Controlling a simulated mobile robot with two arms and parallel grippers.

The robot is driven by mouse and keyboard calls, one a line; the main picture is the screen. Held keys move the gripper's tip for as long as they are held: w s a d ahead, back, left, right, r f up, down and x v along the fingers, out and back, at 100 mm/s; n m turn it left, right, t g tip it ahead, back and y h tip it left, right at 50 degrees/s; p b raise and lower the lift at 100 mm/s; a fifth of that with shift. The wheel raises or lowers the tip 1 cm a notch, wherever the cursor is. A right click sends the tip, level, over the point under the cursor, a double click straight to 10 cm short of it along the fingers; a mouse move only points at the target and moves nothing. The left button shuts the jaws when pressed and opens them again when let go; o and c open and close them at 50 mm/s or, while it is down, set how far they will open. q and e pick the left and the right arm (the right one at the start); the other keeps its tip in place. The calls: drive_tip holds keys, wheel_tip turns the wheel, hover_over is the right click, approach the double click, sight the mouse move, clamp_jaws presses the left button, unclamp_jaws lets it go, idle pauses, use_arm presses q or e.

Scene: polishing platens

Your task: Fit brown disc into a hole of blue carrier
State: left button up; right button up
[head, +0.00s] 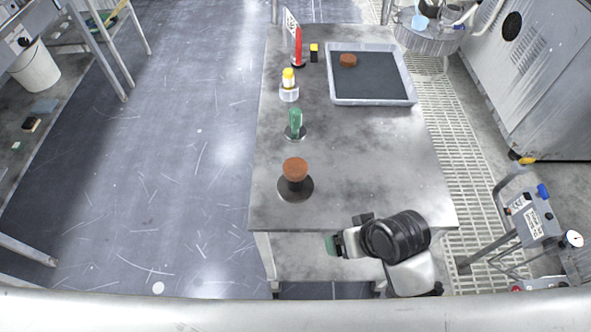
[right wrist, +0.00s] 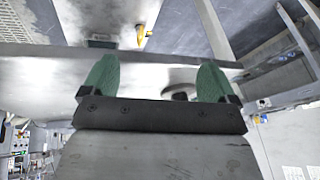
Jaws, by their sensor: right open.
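A brown disc (head: 295,168) sits on top of a dark stand with a round base (head: 296,188), near the front left of the grey table. A second brown piece (head: 348,60) lies in the grey tray at the back. I cannot make out a blue carrier in either view. My right gripper (head: 336,243) is at the table's front edge, to the right of and nearer than the stand. In the right wrist view its two green fingers (right wrist: 155,75) are spread apart with nothing between them. My left gripper is not in view.
On the table (head: 375,165), a green-handled piece (head: 296,122), a yellow-capped bottle (head: 289,80) and a red upright piece (head: 298,48) line the left side. The grey tray (head: 371,102) fills the back right. The table's middle and right are clear.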

drive_tip(key=w+a+r+n+g+y, duration=0.1)
drive_tip(key=w+a+r, duration=0.2)
drive_tip(key=a, duration=0.2)
drive_tip(key=w+a+r+n+y, duration=0.1)
drive_tip(key=w+a+r, duration=0.1)
drive_tip(key=a+r, duration=0.15)
drive_tip(key=g+h, duration=0.3)
drive_tip(key=h, duration=0.2)
approach(295, 167)
drive_tip(key=f, duration=0.3)
drive_tip(key=shift+s+a+f+n, duration=0.1)
drive_tip(key=shift+s+f+n, duration=0.1)
drive_tip(key=shift+f+n, duration=0.15)
drive_tip(key=shift+f+p, duration=0.75)
drive_tip(key=shift+f, duration=2.05)
drive_tip(key=shift+c, duration=0.3)
drive_tip(key=c, duration=1)
drive_tip(key=shift+r, duration=0.1)
